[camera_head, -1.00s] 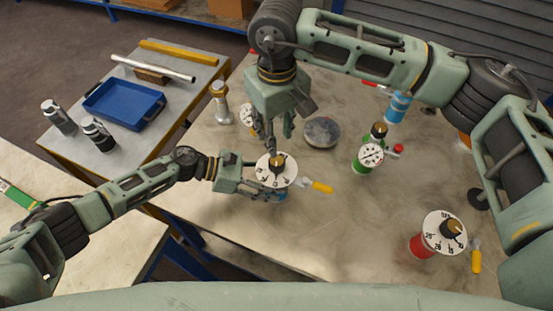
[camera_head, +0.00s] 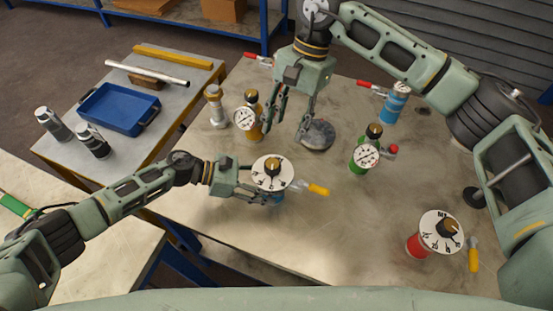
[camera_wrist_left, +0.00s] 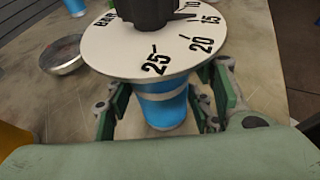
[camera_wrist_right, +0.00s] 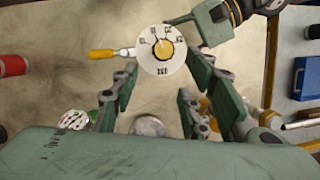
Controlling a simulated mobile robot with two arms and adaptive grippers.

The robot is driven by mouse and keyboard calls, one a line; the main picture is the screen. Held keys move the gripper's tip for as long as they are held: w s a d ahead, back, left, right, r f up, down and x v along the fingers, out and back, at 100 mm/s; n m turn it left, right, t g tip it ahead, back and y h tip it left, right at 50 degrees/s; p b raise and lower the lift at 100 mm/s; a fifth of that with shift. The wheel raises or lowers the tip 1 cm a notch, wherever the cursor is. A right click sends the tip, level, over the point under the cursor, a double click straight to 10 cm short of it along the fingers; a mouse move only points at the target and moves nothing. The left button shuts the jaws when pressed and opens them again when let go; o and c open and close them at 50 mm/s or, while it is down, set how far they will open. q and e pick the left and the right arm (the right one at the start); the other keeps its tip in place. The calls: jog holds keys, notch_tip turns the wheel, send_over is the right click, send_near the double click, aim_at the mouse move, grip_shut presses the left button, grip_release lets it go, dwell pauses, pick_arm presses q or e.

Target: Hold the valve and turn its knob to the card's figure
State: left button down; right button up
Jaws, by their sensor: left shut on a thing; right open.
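The blue valve (camera_head: 277,199) stands upright with a white dial (camera_head: 270,174) and a dark knob with a gold top (camera_head: 272,165). A yellow handle (camera_head: 318,190) sticks out at its right. My left gripper (camera_wrist_left: 160,110) is shut on the valve's blue body under the dial; its fingers sit on both sides. In the left wrist view the dial reads 10, 15, 20 and 25, and the dark knob (camera_wrist_left: 150,12) is cut off by the top edge. My right gripper (camera_head: 287,138) is open and empty, behind and apart from the knob. No card's figure is readable.
A red vessel with a dial (camera_head: 417,246) stands front right, a green one with a gauge (camera_head: 357,166) right of centre. An amber gauge vessel (camera_head: 257,128) and a grey disc (camera_head: 319,136) are near my right gripper. A blue tray (camera_head: 84,98) lies on the left table.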

aim_at(276, 164)
jog(key=s+f+m, duration=0.1)
jog(key=f, duration=0.2)
jog(key=a+f, duration=0.1)
jog(key=f, duration=0.3)
jog(key=s+a+f+m, duration=0.1)
jog(key=f, duration=0.3)
jog(key=shift+s+a+m+y, duration=0.25)
jog(key=shift+s+m+y, duration=0.05)
jog(key=shift+s, duration=0.05)
jog(key=c, duration=1)
